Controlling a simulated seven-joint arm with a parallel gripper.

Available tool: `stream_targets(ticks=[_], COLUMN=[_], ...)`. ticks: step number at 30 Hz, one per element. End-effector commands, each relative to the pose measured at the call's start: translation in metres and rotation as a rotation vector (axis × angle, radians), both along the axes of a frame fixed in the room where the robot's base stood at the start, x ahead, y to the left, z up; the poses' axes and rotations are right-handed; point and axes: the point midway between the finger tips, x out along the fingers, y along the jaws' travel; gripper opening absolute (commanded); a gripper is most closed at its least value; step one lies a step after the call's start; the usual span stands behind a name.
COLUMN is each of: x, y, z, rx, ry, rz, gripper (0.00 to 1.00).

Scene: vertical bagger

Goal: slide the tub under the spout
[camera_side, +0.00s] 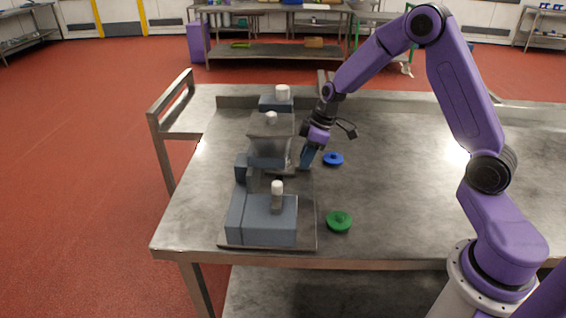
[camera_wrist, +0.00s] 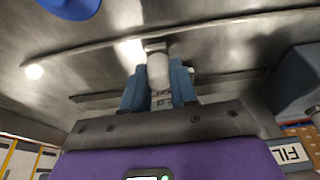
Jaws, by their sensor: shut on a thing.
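My gripper (camera_side: 306,158) is low over the table, just right of the hopper (camera_side: 271,126), fingers pointing down. In the wrist view, its two blue fingers (camera_wrist: 160,88) are shut on a pale grey upright piece (camera_wrist: 158,70). Whether this piece belongs to the tub I cannot tell. No tub shows clearly in either view. A thin metal edge (camera_side: 281,171) shows below the hopper, close to the fingers. The spout under the hopper is hidden or too small to make out.
The blue-grey machine (camera_side: 268,222) with white knobs stands on a metal plate left of my gripper. The table's right side is clear.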

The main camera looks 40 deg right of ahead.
Motion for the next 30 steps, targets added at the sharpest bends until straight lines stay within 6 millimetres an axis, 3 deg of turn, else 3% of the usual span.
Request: stream_targets(ticks=[18,30], x=[-0.026,-0.029], y=[0.027,0.029], z=[0.001,0.000], rx=[0.001,0.000], ry=[0.000,0.000], rz=[0.002,0.001], gripper=[0.01,0.01])
